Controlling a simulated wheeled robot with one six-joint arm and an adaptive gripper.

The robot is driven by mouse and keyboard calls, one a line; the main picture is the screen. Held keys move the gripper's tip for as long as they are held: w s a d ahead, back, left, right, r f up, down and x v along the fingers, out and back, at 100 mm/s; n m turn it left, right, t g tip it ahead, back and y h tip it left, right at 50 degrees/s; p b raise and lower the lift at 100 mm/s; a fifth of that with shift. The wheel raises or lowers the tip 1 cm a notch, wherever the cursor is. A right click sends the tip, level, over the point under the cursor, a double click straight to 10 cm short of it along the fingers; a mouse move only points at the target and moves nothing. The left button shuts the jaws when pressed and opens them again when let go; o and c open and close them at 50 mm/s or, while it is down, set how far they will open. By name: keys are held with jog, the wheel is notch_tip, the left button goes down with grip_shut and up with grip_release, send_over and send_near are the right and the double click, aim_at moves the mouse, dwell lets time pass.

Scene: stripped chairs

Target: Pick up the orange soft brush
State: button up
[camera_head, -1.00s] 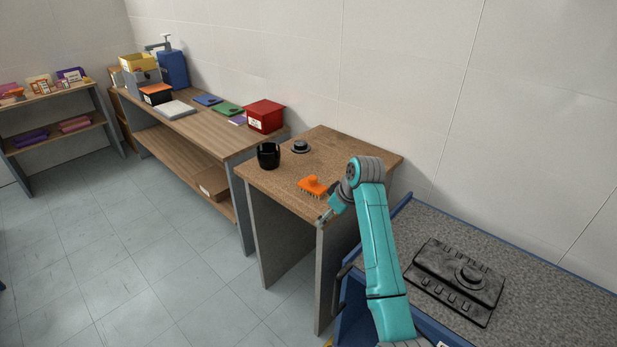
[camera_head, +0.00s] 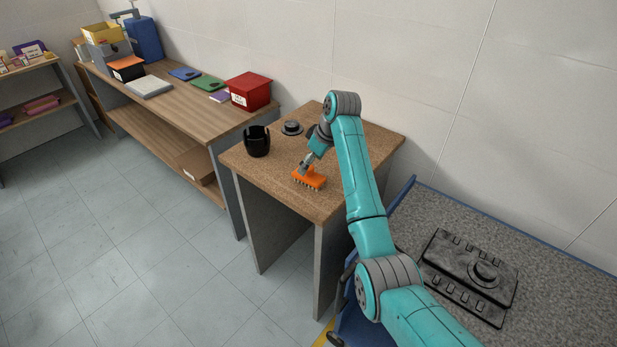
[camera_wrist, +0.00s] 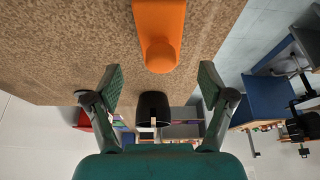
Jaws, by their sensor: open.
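The orange soft brush (camera_head: 311,179) lies on the small brown table (camera_head: 262,173), bristles down, near its front edge. In the wrist view the brush (camera_wrist: 159,30) shows as an orange body with a rounded knob, just beyond and between my open fingers. My gripper (camera_head: 305,167) is at the brush in the head view, close above or beside it; I cannot tell whether they touch. In the wrist view my gripper (camera_wrist: 160,88) has its two fingers spread wide with nothing between the pads.
A black cup (camera_head: 256,142) stands left of the brush on the same table. A small dark round object (camera_head: 292,128) sits behind it. A long wooden bench (camera_head: 165,100) with a red bin (camera_head: 248,91) adjoins at left. The wall is behind.

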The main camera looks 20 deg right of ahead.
aim_at(309, 175)
jog(key=shift+x, duration=2.65)
jog(key=shift+s, duration=0.1)
jog(key=c, duration=1.3)
